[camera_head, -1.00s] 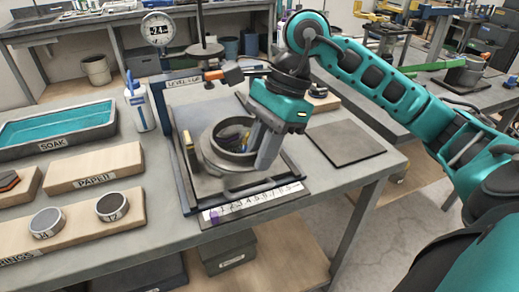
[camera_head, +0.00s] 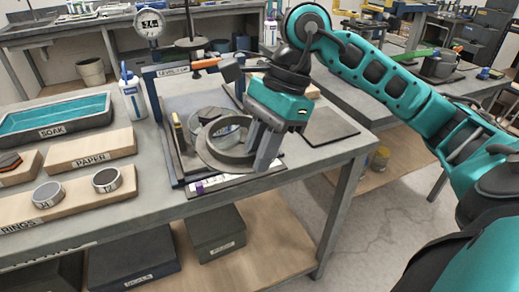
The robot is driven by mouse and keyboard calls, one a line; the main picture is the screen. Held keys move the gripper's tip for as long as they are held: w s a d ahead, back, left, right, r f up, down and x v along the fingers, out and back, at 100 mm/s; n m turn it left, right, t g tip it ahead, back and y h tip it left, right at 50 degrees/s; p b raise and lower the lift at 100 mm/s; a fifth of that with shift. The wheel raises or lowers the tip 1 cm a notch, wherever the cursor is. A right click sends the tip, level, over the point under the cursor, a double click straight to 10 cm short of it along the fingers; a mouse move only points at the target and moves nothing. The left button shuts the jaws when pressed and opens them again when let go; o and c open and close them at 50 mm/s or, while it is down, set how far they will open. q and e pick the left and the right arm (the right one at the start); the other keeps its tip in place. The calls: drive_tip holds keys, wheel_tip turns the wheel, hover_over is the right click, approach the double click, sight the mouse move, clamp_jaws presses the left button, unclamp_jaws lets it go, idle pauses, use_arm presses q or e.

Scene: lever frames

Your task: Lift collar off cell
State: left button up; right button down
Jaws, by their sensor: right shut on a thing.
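The collar (camera_head: 229,157) is a wide grey ring in the middle of the head view, over the front of the dark stand. My right gripper (camera_head: 262,150) is shut on the right side of the collar's wall. The cell, a pale grey round wall (camera_head: 209,114), shows behind and through the ring; its lower part is hidden. I cannot tell how much gap lies between the collar and the cell. My left gripper is not in view.
A white bottle (camera_head: 133,95), soak tray (camera_head: 57,117), paper block (camera_head: 92,149) and ring block (camera_head: 75,205) lie left. A dark mat (camera_head: 328,127) lies bare at right.

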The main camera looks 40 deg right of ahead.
drive_tip(key=shift+r+p, duration=1.2)
drive_tip(key=shift+r, duration=0.65)
